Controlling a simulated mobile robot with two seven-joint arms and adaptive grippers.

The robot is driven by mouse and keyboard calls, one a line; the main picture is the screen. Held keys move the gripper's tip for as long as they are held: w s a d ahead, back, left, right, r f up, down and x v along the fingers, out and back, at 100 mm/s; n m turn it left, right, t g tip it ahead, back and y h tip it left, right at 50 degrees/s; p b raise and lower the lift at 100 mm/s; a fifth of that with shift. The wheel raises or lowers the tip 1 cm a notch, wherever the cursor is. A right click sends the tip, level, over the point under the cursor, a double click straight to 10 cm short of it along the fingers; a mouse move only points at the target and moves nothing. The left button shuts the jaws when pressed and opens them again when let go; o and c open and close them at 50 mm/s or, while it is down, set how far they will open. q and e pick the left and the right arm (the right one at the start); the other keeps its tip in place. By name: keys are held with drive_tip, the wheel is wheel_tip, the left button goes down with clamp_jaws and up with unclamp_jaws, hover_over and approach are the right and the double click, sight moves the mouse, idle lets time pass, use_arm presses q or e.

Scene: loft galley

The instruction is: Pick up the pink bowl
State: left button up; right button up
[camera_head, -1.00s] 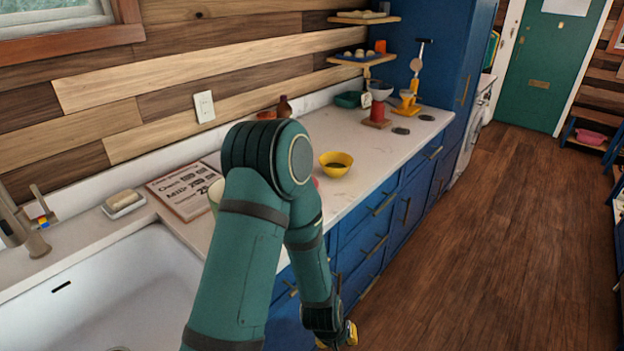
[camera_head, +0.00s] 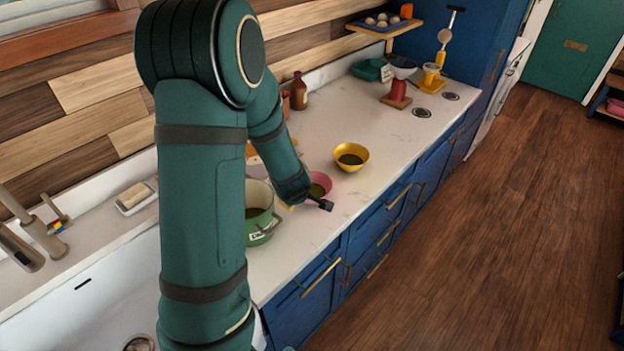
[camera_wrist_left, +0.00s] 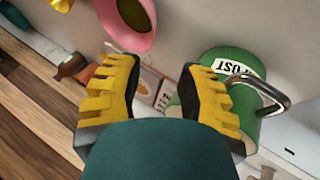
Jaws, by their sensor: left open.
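The pink bowl (camera_head: 327,181) sits on the white counter with something dark green inside, partly hidden by my left wrist. In the left wrist view the pink bowl (camera_wrist_left: 148,38) is at the top, cut by the edge, just beyond the fingertips. My left gripper (camera_head: 304,203) is at the bowl's near side in the head view. In the left wrist view my left gripper (camera_wrist_left: 160,92) has its yellow fingers spread, with nothing between them. I cannot tell whether it touches the bowl. My right gripper is not in view.
A green pot (camera_head: 259,226) stands close by the gripper; it also shows in the left wrist view (camera_wrist_left: 215,63). A yellow bowl (camera_head: 351,157) is just behind the pink bowl. A brown bottle (camera_head: 299,92) stands by the wall. The counter's front edge is near.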

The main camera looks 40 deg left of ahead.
sight(312, 191)
use_arm(q)
drive_tip(key=b+x, duration=0.2)
drive_tip(key=x, duration=0.6)
drive_tip(key=shift+w+a+r+b, duration=0.1)
drive_tip(key=shift+w+a+b, duration=0.05)
drive_tip(key=shift+b, duration=0.25)
drive_tip(key=shift+w+x, duration=0.25)
drive_tip(key=shift+x, duration=2.9)
drive_tip(key=shift+r, duration=0.2)
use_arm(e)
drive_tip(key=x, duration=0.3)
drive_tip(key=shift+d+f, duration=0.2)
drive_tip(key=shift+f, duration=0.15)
use_arm(q)
clamp_jaws()
